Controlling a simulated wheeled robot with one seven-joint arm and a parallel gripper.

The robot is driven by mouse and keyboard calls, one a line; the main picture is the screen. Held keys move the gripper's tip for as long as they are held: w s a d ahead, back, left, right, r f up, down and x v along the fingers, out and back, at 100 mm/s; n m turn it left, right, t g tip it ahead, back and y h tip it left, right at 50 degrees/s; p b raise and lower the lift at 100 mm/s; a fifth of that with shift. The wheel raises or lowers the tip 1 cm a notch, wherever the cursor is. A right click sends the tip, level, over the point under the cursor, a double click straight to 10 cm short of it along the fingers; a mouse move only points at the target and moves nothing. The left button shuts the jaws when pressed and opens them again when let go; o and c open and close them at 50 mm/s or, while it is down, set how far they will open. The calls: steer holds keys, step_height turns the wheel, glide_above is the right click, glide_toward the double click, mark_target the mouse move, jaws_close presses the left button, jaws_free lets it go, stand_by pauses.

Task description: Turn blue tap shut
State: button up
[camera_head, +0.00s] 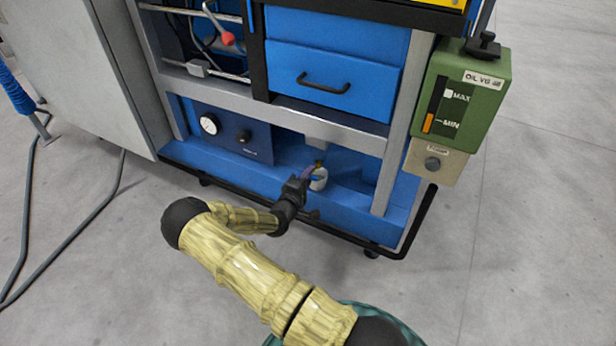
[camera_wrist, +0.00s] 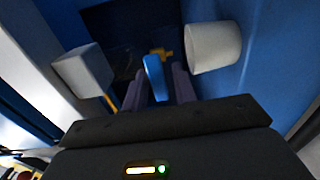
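The blue tap (camera_wrist: 154,78) shows in the wrist view as a small upright blue lever. A brass-yellow fitting (camera_wrist: 162,52) is just behind it. My gripper (camera_wrist: 158,86) has its two dark fingers apart, one on each side of the lever. The lever looks closer to the left finger, with a narrow gap at the right one; contact cannot be told. In the head view, my gripper (camera_head: 306,174) reaches into the low bay of the blue machine (camera_head: 285,160), where the lever is too small to make out.
A white cup (camera_wrist: 212,47) is close to the right of the fingers; it also shows in the head view (camera_head: 319,181). A grey block (camera_wrist: 84,72) is at the left. A grey frame post (camera_head: 388,165) and a dark lower rail (camera_head: 345,242) bound the bay.

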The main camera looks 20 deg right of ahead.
steer(key=shift+a, duration=0.1)
steer(key=p+v, duration=0.5)
steer(key=v, duration=1.2)
steer(key=shift+s+p, duration=0.15)
steer(key=shift+p, duration=0.15)
